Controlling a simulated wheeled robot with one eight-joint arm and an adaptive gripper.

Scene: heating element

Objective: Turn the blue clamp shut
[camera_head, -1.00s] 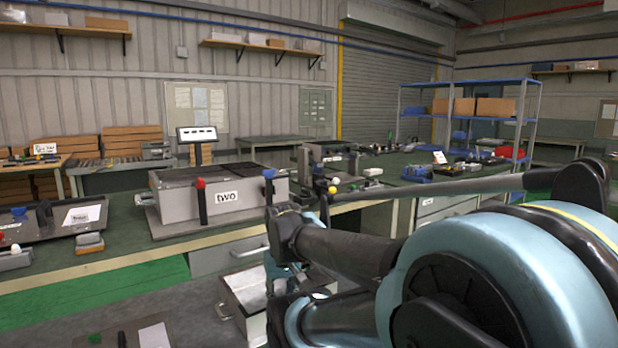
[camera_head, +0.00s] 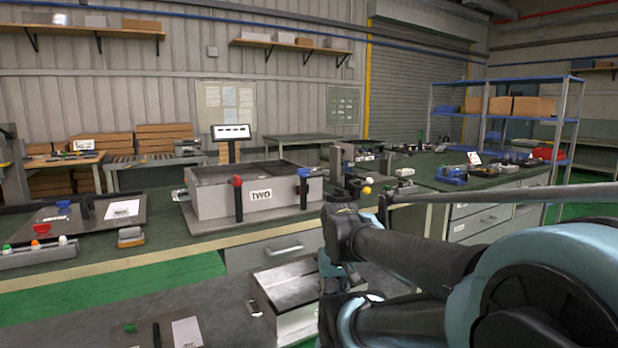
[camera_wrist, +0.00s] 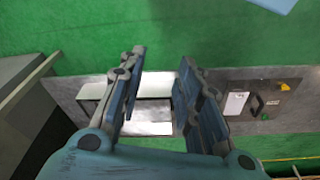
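A grey box (camera_head: 215,203) with a "TWO" label stands on the green workbench. At its front right corner is an upright black clamp with a blue top (camera_head: 303,172). A similar clamp with a red top (camera_head: 238,182) stands at its front left. I cannot tell whether the blue clamp is shut. My gripper (camera_wrist: 160,60) is open and empty in the wrist view, with its two fingers apart over the floor area. In the head view, my arm is in front of the bench, to the right of the box and lower. The clamp does not show in the wrist view.
A low open grey metal box (camera_head: 290,318) stands below the bench front; it also shows under my fingers in the wrist view (camera_wrist: 92,91). A post with a yellow knob (camera_head: 367,190) stands right of the box.

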